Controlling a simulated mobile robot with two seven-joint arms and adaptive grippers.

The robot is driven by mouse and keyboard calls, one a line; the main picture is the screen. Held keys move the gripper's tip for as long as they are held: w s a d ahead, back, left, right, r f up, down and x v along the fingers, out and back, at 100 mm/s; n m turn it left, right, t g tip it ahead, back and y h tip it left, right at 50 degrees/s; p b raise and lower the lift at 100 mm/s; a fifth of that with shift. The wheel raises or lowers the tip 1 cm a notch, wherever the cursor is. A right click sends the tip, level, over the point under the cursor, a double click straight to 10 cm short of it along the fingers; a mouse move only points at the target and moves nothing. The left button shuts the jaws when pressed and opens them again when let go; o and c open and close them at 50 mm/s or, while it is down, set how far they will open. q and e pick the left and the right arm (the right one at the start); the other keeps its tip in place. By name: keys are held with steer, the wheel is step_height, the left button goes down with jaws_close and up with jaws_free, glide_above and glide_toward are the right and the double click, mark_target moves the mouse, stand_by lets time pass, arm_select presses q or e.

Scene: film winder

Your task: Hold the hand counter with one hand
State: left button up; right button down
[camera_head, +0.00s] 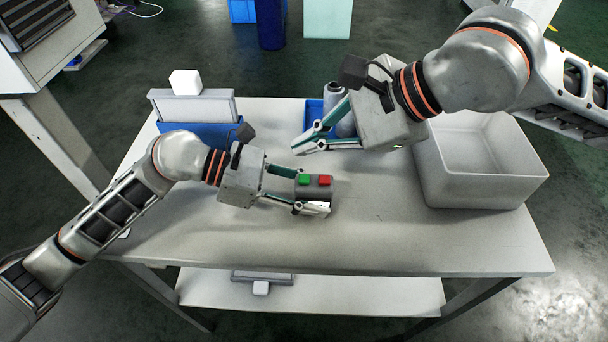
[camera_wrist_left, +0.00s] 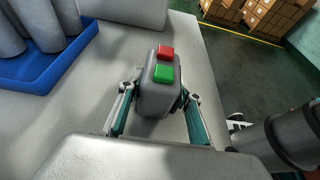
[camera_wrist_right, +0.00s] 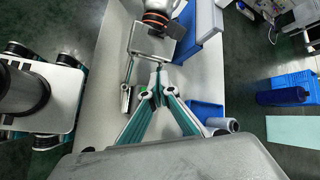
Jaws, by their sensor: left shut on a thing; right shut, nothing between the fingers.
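The hand counter (camera_head: 313,191) is a small dark grey box with a green and a red button on top. It is at the middle of the table, and it also shows in the left wrist view (camera_wrist_left: 153,98). My left gripper (camera_head: 312,194) is shut on it, one finger on each side, with the buttons uncovered between them. Whether its base touches the table is hard to tell. My right gripper (camera_head: 298,149) is shut and empty, above the table beyond the counter. Its fingertips meet in the right wrist view (camera_wrist_right: 158,84).
Pale rolls (camera_head: 345,126) stand in a blue tray (camera_head: 314,112) behind my right gripper. A large light grey bin (camera_head: 484,190) stands at the right. A blue holder (camera_head: 205,132) with grey plates is at the back left. The front of the table is clear.

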mark_target(308, 179)
steer(key=shift+f, duration=2.4)
steer(key=shift+f, duration=0.1)
steer(key=shift+f, duration=0.3)
steer(key=shift+f, duration=0.4)
stand_by(0.4)
steer(key=shift+r, duration=0.85)
steer(key=shift+r, duration=2.5)
